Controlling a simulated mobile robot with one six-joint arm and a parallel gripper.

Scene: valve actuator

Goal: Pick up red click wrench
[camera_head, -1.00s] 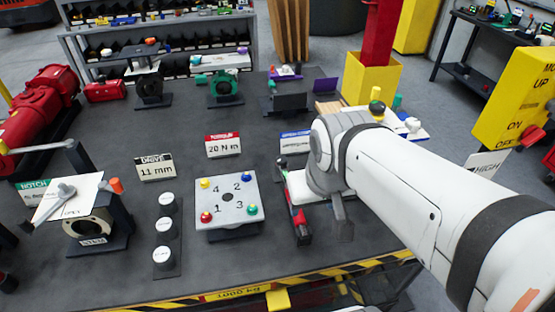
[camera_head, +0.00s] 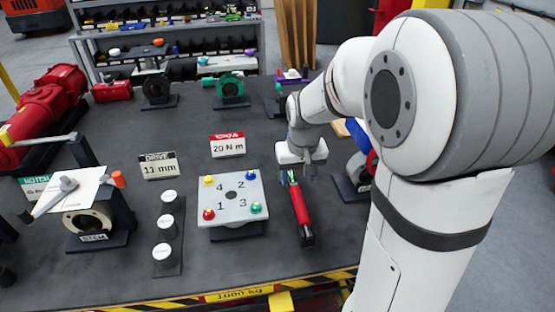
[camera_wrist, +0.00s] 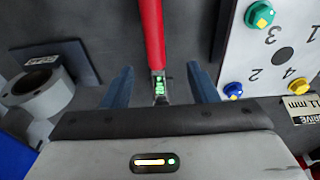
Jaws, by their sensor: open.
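The red click wrench (camera_head: 300,206) lies on the dark bench, right of the white numbered plate, its dark end toward the bench's front edge. Its green-marked end points away, toward my gripper (camera_head: 305,172). In the wrist view, the wrench's red handle (camera_wrist: 152,35) runs down from the top edge to a metal part with green markings. My gripper also shows there (camera_wrist: 160,85), its two fingers spread on either side of that part with gaps on both sides. The gripper is open and holds nothing.
The white numbered plate (camera_head: 235,198) with coloured knobs stands close left of the wrench. A 20 N m sign (camera_head: 227,145) stands behind it, and three white-topped cylinders (camera_head: 167,226) stand further left. A blue and red object on a dark stand (camera_head: 352,182) is at right.

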